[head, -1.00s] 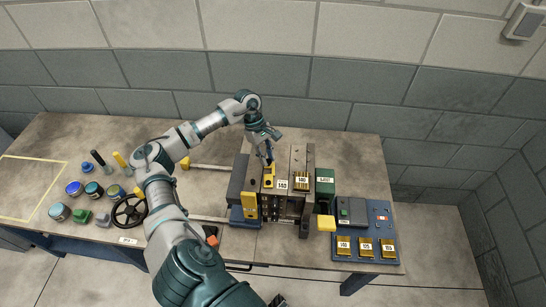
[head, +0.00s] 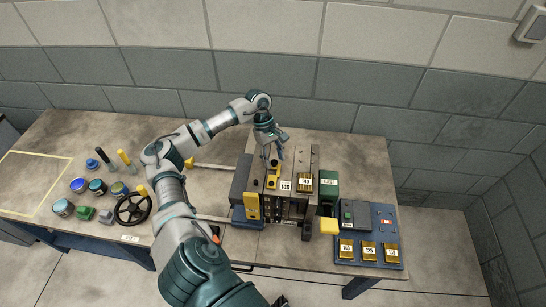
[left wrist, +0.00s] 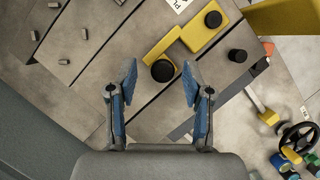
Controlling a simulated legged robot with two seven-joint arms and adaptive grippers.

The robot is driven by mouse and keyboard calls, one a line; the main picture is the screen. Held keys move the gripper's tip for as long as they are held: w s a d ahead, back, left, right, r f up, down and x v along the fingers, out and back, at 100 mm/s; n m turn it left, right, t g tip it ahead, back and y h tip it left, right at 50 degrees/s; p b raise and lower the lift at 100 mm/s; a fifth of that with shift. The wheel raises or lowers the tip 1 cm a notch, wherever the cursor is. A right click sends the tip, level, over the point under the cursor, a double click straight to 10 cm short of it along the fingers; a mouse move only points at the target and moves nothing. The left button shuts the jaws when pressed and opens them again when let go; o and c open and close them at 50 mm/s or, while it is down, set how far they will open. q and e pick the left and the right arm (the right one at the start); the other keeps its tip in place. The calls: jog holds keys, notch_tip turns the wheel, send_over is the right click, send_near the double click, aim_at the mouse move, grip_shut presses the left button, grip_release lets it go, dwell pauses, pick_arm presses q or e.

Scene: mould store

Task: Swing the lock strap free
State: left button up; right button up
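The yellow lock strap (head: 272,181) lies on top of the steel mould (head: 300,160) on the bench. In the left wrist view the strap (left wrist: 191,37) is a stepped bar with a black knob (left wrist: 162,71) at its near end and a black round head (left wrist: 213,19) at its far end. My left gripper (head: 273,157) is over the mould; in the left wrist view its blue fingertips (left wrist: 158,80) are spread, with the knob between them and gaps on both sides. It holds nothing. A dark piece at the head view's bottom edge may be my right gripper (head: 280,301); its fingers are unclear.
A second black post (left wrist: 237,55) stands beside the strap. A yellow upright plate (head: 252,206) is on the mould's front left. A handwheel (head: 133,208) and several jars are left; a blue panel (head: 384,222) with brass blocks is right. The bench behind the mould is clear.

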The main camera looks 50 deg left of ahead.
pick_arm(q)
jog(key=shift+r, duration=0.1)
jog(key=v, duration=1.1)
jog(key=shift+a+r, duration=0.2)
jog(key=shift+r, duration=0.15)
